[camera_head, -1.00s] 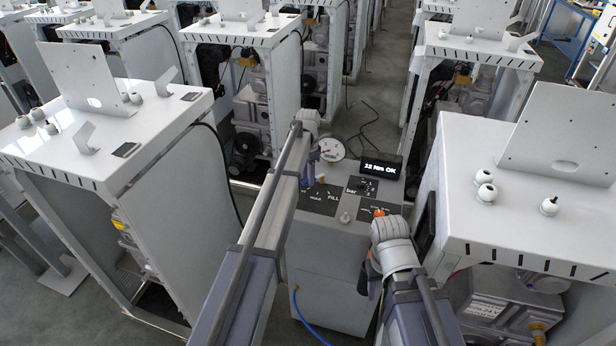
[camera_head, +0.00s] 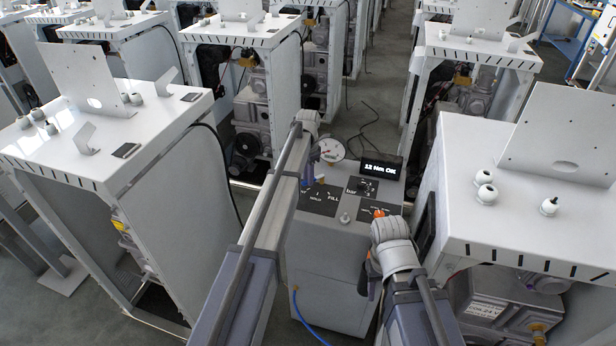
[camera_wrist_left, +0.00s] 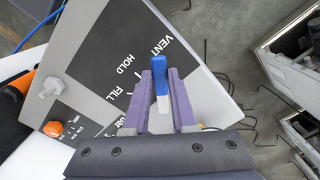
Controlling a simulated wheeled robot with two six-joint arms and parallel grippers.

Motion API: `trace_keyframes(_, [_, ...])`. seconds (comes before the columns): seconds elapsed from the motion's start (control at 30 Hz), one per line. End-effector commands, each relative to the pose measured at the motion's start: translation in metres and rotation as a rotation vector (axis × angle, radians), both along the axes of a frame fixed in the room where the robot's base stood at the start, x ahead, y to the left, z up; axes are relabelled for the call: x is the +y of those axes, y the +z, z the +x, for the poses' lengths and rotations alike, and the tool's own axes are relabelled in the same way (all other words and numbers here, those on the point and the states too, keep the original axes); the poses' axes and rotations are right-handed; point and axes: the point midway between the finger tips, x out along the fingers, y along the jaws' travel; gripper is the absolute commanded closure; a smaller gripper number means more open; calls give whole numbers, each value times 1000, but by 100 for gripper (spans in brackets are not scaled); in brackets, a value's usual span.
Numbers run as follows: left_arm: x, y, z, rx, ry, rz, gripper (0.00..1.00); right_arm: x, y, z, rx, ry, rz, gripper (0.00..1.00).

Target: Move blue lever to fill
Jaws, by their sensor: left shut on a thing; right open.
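The blue lever (camera_wrist_left: 159,75) shows in the left wrist view between the two fingers of my left gripper (camera_wrist_left: 161,95). The fingers are shut on it. It lies beside the VENT and HOLD labels of the dark label plate (camera_wrist_left: 110,50), with FILL further down. In the head view my left gripper (camera_head: 309,172) is at the back left of the grey dispenser's top (camera_head: 345,228), and the lever is mostly hidden there. My right gripper (camera_head: 372,278) is open, low at the dispenser's front right; its fingers are partly hidden by my wrist.
A round gauge (camera_head: 332,149) and a lit display (camera_head: 381,168) stand at the back of the dispenser. An orange knob (camera_head: 379,213) is close to my right wrist. White frames stand left (camera_head: 200,180) and right (camera_head: 455,170). A blue hose (camera_head: 308,325) hangs in front.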

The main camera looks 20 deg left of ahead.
Motion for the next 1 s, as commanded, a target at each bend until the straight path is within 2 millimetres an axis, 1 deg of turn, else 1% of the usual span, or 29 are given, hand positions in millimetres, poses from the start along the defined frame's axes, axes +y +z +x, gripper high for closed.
trace_keyframes(0.63, [-1,0,-1,0,21,0,100,0,0,0,0,0,0,50])
trace_keyframes(0.83, [-6,0,-5,0,115,0,100,0,0,0,0,0,0,50])
trace_keyframes(1.0, [-14,0,-10,0,256,0,100,0,0,0,0,0,0,50])
